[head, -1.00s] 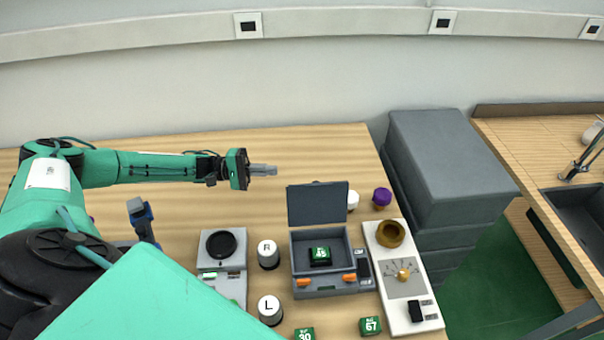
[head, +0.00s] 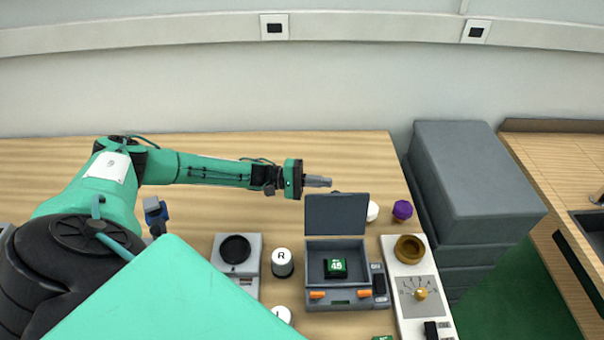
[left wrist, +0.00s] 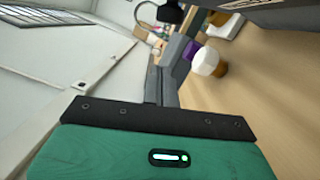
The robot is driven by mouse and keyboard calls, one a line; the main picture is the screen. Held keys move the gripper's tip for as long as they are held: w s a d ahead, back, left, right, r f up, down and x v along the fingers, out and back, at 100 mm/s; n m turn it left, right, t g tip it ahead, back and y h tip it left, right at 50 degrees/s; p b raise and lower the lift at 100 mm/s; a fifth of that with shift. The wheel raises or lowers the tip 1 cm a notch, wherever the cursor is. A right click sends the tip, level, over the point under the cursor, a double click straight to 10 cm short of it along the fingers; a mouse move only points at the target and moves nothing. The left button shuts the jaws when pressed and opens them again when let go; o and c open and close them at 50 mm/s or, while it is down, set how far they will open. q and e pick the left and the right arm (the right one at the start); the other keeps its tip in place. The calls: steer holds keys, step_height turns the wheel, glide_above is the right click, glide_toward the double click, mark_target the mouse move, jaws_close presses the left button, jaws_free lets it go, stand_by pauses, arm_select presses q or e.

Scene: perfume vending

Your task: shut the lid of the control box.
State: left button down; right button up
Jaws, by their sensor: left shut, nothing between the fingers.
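The control box (head: 342,303) is a grey box on the wooden table, with two orange latches on its front. Its lid (head: 336,215) stands open and upright at the back edge. A green block marked 45 (head: 336,268) lies inside the box. My left gripper (head: 327,182) is shut and empty, just behind and above the top edge of the lid, pointing right. I cannot tell whether it touches the lid. In the left wrist view a dark slab, perhaps the lid, shows at the top right. My right gripper is not in view.
Behind and right of the lid stand a white-topped bottle (head: 372,211) and a purple-topped bottle (head: 402,210). A white dial panel (head: 402,270) is right of the box. A black-topped scale (head: 235,249) and a canister marked R (head: 282,263) are left. Grey cabinets (head: 480,180) stand beyond the table.

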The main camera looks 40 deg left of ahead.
mark_target(336, 211)
arm_select(q)
steer(key=s+d+p, duration=0.1)
steer(key=s+d+r+p, duration=0.1)
steer(key=s, duration=0.1)
steer(key=shift+d, duration=0.3)
steer(key=shift+r, duration=0.1)
